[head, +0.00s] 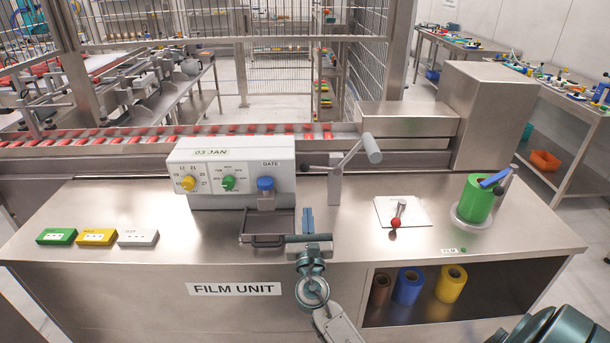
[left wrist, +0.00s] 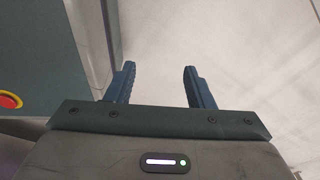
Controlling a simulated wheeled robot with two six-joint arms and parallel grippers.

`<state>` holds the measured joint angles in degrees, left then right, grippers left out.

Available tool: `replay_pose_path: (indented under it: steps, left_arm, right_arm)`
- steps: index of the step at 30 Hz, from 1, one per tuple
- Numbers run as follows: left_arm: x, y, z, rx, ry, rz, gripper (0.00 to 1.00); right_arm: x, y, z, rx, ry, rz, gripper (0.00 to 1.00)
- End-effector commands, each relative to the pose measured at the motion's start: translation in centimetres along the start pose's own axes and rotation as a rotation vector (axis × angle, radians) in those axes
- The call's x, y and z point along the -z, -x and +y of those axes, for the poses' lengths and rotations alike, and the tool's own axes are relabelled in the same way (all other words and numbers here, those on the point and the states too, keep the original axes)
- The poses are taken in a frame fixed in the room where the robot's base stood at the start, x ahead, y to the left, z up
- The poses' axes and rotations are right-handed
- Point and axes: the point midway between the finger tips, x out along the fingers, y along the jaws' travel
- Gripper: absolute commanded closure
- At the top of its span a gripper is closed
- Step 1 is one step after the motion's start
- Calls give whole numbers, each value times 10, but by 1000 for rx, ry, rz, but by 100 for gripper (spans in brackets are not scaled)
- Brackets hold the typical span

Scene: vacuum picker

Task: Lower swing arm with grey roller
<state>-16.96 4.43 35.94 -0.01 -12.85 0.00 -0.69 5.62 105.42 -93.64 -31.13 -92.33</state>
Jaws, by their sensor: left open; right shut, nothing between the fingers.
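The swing arm (head: 350,157) is a metal lever on a post (head: 335,185) at the middle back of the film unit. It slants up to the right. Its grey roller (head: 373,148) is at the raised end, clear of the worktop. My right gripper (head: 307,218) is shut and empty over the worktop's front part. It is left of and nearer than the post, apart from the arm and roller. My left gripper (left wrist: 158,80) shows only in the left wrist view, open and empty, over pale floor.
Left of the post stands the white dater box (head: 230,165) with knobs, a metal tray (head: 268,226) before it. To the right lie a white plate with a red-knobbed lever (head: 396,221) and a green film roll (head: 478,199). The worktop (head: 350,235) is clear between.

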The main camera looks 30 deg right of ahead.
Motion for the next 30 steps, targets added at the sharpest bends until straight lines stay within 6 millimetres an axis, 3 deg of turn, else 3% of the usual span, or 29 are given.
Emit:
replay_pose_path:
  steps: [5, 17, 30]
  left_arm:
    - [2, 0, 2, -2, 1, 3, 52]
    - [-13, 4, -6, 6, -4, -16, 52]
    - [-2, 28, -4, 2, -1, -4, 52]
  right_arm:
    - [0, 0, 0, 0, -1, 1, 100]
    - [-1, -6, 0, -1, -1, 1, 100]
    - [-3, -79, 0, 0, -1, 0, 100]
